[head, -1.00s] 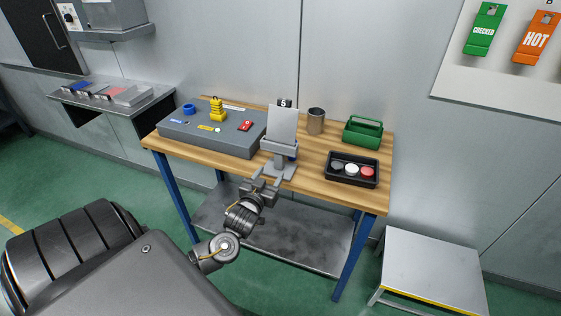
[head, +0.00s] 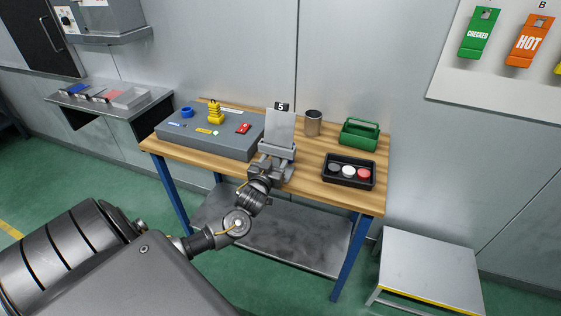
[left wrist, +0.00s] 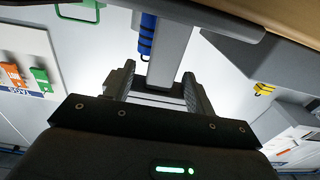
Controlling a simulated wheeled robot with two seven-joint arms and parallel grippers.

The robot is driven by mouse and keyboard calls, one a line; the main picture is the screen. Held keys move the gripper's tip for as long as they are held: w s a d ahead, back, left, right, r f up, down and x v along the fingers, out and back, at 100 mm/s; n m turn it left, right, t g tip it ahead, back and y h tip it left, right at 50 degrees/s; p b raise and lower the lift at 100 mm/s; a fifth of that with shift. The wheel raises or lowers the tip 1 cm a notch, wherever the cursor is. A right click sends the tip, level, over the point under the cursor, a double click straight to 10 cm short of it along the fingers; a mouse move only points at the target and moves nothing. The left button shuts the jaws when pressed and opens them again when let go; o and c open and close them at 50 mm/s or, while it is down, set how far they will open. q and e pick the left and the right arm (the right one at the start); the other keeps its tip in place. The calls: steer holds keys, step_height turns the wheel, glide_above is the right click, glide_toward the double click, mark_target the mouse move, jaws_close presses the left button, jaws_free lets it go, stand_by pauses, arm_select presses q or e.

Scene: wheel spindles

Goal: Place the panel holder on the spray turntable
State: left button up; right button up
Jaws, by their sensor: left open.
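The panel holder (head: 278,148) is a grey stand on the wooden table, carrying an upright pale panel (head: 280,128) with a black "5" tag on top. My left gripper (head: 271,166) is in front of its post, hiding the lower part and base in the head view. In the left wrist view the grey post (left wrist: 170,50) shows between and beyond the two open fingers (left wrist: 160,85). I cannot tell whether they touch it. I see no thing that is clearly the spray turntable. My right gripper is out of view.
A grey console (head: 205,137) stands left of the holder. A metal cup (head: 313,123), a green caddy (head: 360,134) and a black tray with round pieces (head: 349,171) stand to the right. A low step (head: 430,268) is on the floor at right.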

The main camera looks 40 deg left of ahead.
arm_select(q)
steer(key=x, duration=0.4)
steer(key=shift+d, duration=0.1)
steer(key=shift+s, duration=0.1)
steer(key=shift+c, duration=0.8)
steer(key=c, duration=1)
jaws_close()
steer(key=shift+r, duration=0.1)
